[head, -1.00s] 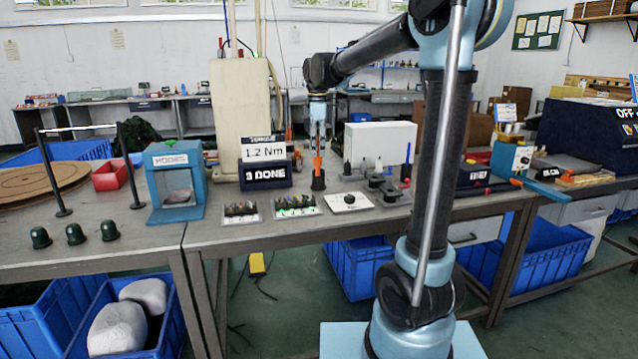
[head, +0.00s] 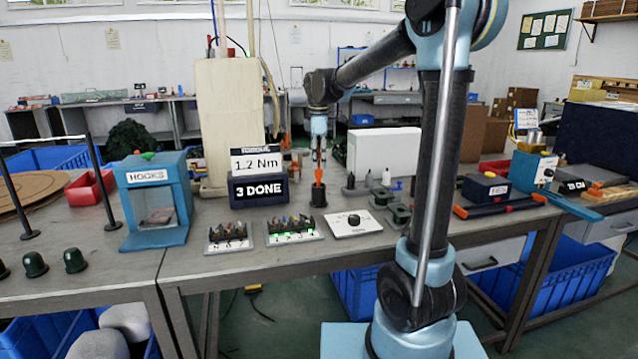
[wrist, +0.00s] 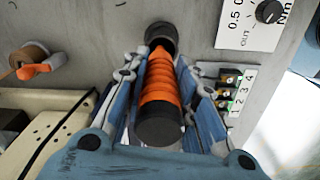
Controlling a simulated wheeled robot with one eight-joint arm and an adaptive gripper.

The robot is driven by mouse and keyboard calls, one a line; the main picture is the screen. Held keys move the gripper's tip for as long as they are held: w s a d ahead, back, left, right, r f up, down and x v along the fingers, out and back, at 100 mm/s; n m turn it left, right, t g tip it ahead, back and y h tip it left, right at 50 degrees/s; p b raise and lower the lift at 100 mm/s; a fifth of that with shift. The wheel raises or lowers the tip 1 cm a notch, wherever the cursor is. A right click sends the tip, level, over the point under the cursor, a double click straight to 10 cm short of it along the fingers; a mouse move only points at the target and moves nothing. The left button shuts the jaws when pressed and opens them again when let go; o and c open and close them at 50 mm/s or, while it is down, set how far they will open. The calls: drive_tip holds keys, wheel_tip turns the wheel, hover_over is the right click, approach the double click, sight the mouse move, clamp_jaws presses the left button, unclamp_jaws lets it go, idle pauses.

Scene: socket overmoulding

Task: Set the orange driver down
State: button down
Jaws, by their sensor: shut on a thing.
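The orange driver (wrist: 160,85) has a ribbed orange grip and a black end. It stands upright in the head view (head: 319,178), its lower end at a small black holder (head: 318,198) on the bench. The holder also shows in the wrist view (wrist: 160,36), where the far end of the driver meets it. I cannot tell how deep the driver sits in it. My gripper (head: 319,155) is above the holder, shut on the driver, with its blue fingers on both sides of the grip in the wrist view (wrist: 157,95).
A torque display (head: 257,175) reads 1.2 Nm and 3 DONE, left of the holder. Two bit trays (head: 294,238) and a white dial plate (head: 347,224) lie in front. A white box (head: 383,160) stands behind right. A blue HOOKS box (head: 152,205) stands at left.

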sight(319, 141)
drive_tip(key=shift+f, duration=2.95)
drive_tip(key=c, duration=1.3)
unclamp_jaws()
wheel_tip(319, 141, up, 12)
drive_tip(key=shift+s, duration=0.1)
drive_tip(key=shift+d, duration=0.1)
